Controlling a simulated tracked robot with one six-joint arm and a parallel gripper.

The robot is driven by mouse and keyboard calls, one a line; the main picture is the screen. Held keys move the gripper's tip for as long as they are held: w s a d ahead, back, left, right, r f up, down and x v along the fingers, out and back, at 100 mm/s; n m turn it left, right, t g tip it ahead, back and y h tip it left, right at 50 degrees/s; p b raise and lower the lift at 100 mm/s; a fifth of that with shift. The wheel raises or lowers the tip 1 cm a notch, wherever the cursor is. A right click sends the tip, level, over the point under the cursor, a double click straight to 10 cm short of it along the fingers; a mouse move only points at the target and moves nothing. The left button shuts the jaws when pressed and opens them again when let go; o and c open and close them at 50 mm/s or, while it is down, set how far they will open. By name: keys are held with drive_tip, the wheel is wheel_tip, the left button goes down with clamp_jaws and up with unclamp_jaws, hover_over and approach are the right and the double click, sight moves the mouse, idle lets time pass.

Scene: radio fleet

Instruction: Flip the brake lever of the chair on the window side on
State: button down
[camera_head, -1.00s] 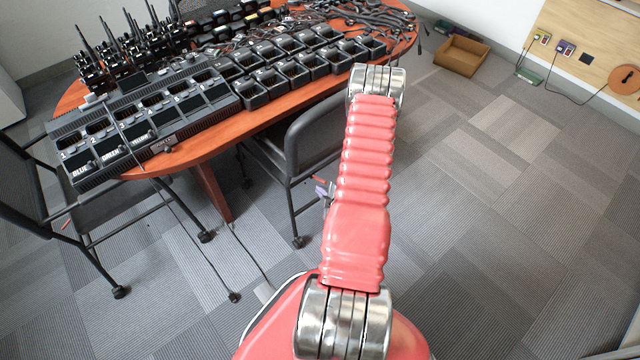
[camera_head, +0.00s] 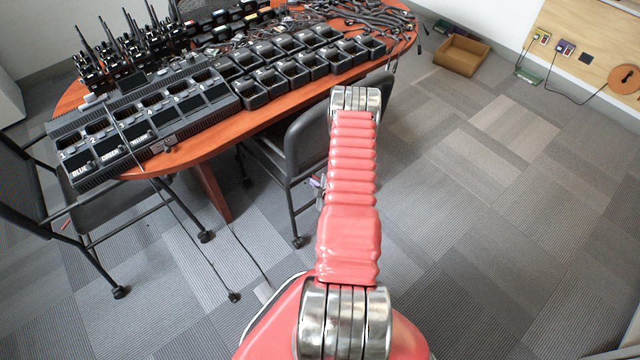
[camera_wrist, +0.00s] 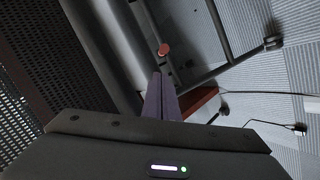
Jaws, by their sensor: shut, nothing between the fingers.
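Two dark chairs show in the head view: one at the left edge (camera_head: 92,192) and one at the table's near right side (camera_head: 308,130), partly behind my arm. Which is on the window side I cannot tell; no window shows. A small red lever (camera_head: 66,225) sits on the left chair's frame. In the wrist view a round red lever end (camera_wrist: 164,49) shows beside dark chair tubing, just beyond my fingertips and seemingly apart from them. My gripper (camera_wrist: 158,76) has purple fingers, shut and empty. In the head view my arm hides most of it, by the right chair.
The orange-brown table (camera_head: 190,152) carries chargers (camera_head: 140,120), radios and cables. Chair tubing (camera_wrist: 215,30) and a seat or back (camera_wrist: 100,35) lie close around my fingers. Cables (camera_head: 240,262) lie on the floor. A cardboard box (camera_head: 461,55) stands by the wall; the right floor is clear.

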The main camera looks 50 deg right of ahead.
drive_tip(key=shift+s+d+f, duration=0.25)
drive_tip(key=shift+d+f, duration=0.1)
drive_tip(key=shift+d, duration=0.1)
drive_tip(key=shift+s+d+f, duration=0.25)
drive_tip(key=shift+d+f, duration=0.05)
drive_tip(key=shift+d, duration=0.15)
